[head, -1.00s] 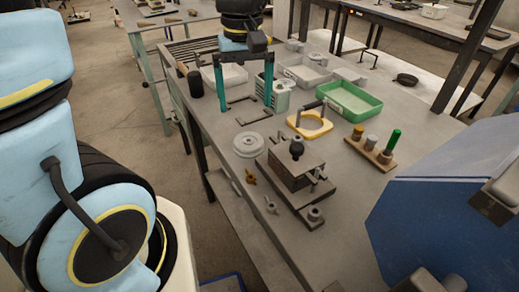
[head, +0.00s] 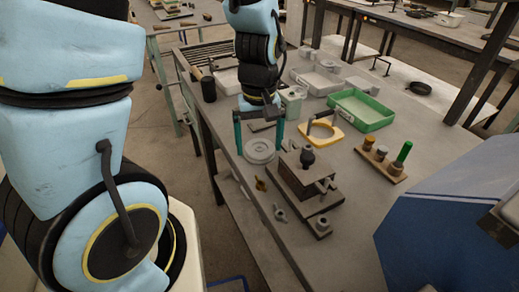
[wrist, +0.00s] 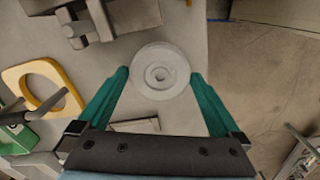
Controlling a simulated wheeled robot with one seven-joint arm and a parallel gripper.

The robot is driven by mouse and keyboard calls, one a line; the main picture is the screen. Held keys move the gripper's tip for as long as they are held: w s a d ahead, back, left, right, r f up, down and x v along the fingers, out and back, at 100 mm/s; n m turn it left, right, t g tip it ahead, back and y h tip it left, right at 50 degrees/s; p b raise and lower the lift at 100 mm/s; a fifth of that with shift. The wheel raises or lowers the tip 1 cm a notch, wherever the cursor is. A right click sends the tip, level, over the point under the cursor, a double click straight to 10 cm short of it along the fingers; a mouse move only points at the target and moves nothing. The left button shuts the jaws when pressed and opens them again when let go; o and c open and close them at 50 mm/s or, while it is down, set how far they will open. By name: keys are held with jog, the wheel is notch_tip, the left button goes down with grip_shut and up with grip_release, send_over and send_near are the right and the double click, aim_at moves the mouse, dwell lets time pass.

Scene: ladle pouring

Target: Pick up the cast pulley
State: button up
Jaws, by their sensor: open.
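The cast pulley (head: 259,151) is a pale grey round disc with a raised hub, lying flat on the workbench near its left edge. In the wrist view the pulley (wrist: 160,71) lies just beyond and between the spread teal fingertips. My gripper (head: 259,141) is open and empty, pointing down with one finger on each side of the pulley. I cannot tell the exact height of the fingertips above the bench.
A dark mould block (head: 298,178) with clamps stands right of the pulley. A yellow ring with handle (head: 325,136), a green tray (head: 362,110) and a wooden rack (head: 381,165) lie farther right. Small brass and grey fittings lie in front.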

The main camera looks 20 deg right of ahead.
jog(key=shift+c, duration=0.2)
jog(key=c, duration=1.2)
jog(key=shift+r, duration=0.1)
